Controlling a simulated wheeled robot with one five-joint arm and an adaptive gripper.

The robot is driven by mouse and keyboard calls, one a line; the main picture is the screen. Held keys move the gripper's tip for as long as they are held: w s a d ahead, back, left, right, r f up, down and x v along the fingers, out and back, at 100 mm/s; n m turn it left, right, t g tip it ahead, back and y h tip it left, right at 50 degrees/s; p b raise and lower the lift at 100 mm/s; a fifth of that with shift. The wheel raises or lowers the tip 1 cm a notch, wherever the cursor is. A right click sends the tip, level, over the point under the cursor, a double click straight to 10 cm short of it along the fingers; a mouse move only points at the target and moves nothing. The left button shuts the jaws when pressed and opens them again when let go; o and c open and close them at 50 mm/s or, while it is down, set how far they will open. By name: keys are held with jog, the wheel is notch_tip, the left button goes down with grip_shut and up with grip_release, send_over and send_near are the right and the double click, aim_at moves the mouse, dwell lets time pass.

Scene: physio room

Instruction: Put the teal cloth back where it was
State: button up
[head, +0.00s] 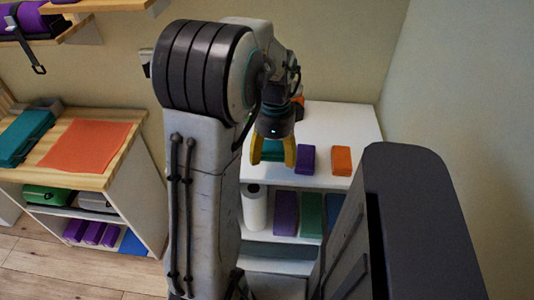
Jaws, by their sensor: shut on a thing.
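My gripper (273,152), with yellow fingers, points down over the white shelf unit (350,118). It is shut on a teal thing (272,150), which I take to be the teal cloth; only a small part shows between the fingers. Whether it touches the white top I cannot tell. A purple block (306,159) stands just right of the fingers, and an orange block (341,160) is further right.
A wooden shelf unit at the left bears an orange cloth (88,145) and a teal folded item (25,136). Below the white top are a white roll (255,208) and upright purple (286,213) and green (311,214) items. A wall bounds the right.

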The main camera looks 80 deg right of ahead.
aim_at(267, 164)
jog(key=w+d+f+p, duration=0.1)
jog(key=d, duration=0.1)
jog(key=w+d+f, duration=0.1)
jog(key=d, duration=0.1)
jog(key=shift+w+f+p, duration=0.2)
jog(key=shift+f+p, duration=0.15)
jog(key=shift+f, duration=0.05)
jog(key=shift+a+f+p, duration=0.15)
jog(key=shift+f+p, duration=0.35)
jog(key=shift+f, duration=1.5)
jog(key=shift+f, duration=0.1)
jog(key=o, duration=1.2)
jog(key=shift+c, duration=0.2)
